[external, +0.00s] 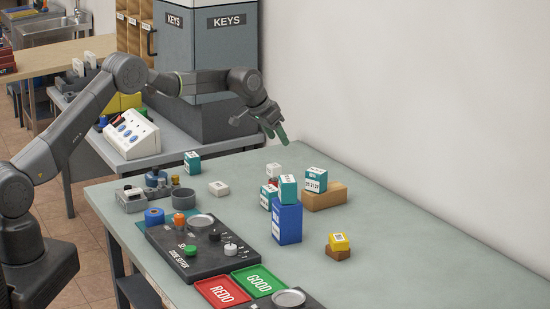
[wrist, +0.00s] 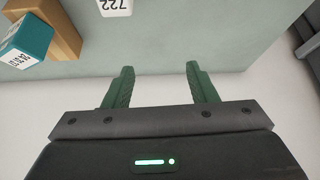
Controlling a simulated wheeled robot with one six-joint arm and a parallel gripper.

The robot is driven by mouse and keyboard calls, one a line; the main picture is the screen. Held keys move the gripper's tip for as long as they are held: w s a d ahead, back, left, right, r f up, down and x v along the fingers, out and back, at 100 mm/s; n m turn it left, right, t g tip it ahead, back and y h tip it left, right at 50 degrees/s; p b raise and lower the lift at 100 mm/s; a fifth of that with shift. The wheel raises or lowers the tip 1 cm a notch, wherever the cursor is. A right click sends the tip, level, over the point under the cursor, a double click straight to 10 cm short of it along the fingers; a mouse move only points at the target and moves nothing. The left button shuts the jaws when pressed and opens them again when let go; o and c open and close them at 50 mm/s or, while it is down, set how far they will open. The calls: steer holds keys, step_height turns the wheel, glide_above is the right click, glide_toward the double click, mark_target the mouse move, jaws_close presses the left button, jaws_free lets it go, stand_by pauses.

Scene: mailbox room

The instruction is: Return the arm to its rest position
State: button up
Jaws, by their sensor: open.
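My gripper (external: 274,128) is open and empty, held in the air above the far part of the grey-green table (external: 400,245). The arm reaches out from the left, with its forearm level and its wrist bent down. In the wrist view my gripper (wrist: 160,80) shows two green fingers spread apart with nothing between them. Beyond the fingertips in that view are the table surface and a white cube marked 722 (wrist: 115,6).
A blue block (external: 287,224) with a teal cube (external: 288,188) on top stands mid-table. A wooden block (external: 323,198) carries another teal cube (external: 315,179). A dark code-setter panel (external: 195,262) and the red (external: 222,291) and green (external: 258,280) trays are nearer. A grey KEYS cabinet (external: 222,60) stands behind the arm.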

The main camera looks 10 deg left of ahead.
steer(key=w+a+f+n, duration=0.1)
steer(key=w+a+f, duration=0.15)
steer(key=w, duration=0.35)
step_height(320, 180, down, 10)
steer(key=shift+d+f+p, duration=0.1)
steer(key=shift+d+p, duration=0.05)
steer(key=shift+p, duration=0.35)
steer(key=shift+s+r+b, duration=0.3)
steer(key=shift+s+r, duration=0.05)
steer(key=shift+r, duration=0.35)
steer(key=shift+a, duration=0.2)
